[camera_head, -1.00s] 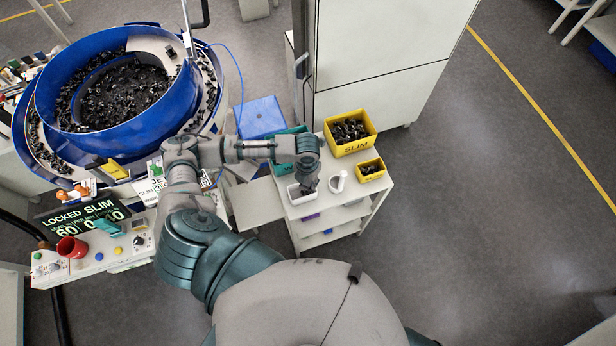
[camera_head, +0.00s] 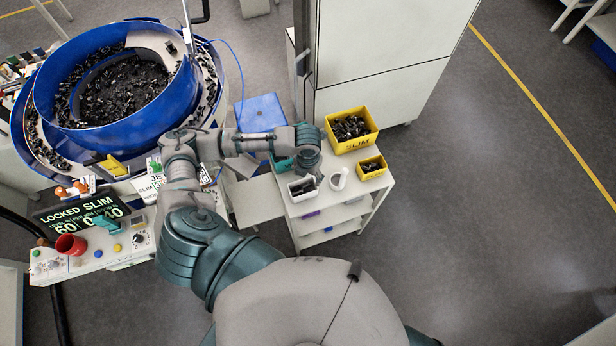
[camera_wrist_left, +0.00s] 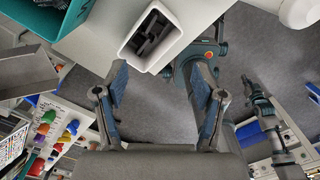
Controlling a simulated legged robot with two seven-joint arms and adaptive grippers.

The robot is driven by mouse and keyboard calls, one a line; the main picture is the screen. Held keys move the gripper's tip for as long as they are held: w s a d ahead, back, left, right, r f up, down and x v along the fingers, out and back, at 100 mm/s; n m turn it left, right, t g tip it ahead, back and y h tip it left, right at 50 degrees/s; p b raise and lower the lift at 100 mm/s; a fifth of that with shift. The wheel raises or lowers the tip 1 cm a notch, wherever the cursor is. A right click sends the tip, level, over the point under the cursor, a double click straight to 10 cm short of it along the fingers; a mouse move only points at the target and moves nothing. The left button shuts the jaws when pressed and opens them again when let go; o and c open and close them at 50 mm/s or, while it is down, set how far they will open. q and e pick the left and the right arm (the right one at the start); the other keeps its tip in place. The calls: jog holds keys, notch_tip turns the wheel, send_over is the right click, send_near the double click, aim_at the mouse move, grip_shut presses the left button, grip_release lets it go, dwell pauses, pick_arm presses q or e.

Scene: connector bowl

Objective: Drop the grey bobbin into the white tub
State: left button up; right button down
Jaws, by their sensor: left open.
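The white tub (camera_head: 291,194) stands on the small white cart at its near left corner. It also shows in the left wrist view (camera_wrist_left: 184,41), at the top, just beyond the fingertips. Dark grey angular shapes lie inside it. The grey bobbin (camera_wrist_left: 152,40) seems to be among them, below the rim, but its outline is hard to tell. My left gripper (camera_wrist_left: 158,76) is open, with nothing between its fingers. My right gripper is not in view.
A white cup (camera_head: 339,178) stands right of the tub. Yellow bins (camera_head: 351,144) of dark parts are behind and to the right. A teal bin (camera_wrist_left: 62,12) is close beside the tub. A blue bowl feeder (camera_head: 60,118) fills the left. The floor at right is clear.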

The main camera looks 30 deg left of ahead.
pick_arm(q)
notch_tip(320, 180, up, 9)
jog(key=shift+s+a, duration=0.1)
jog(key=shift+s, duration=0.05)
dwell(0.6)
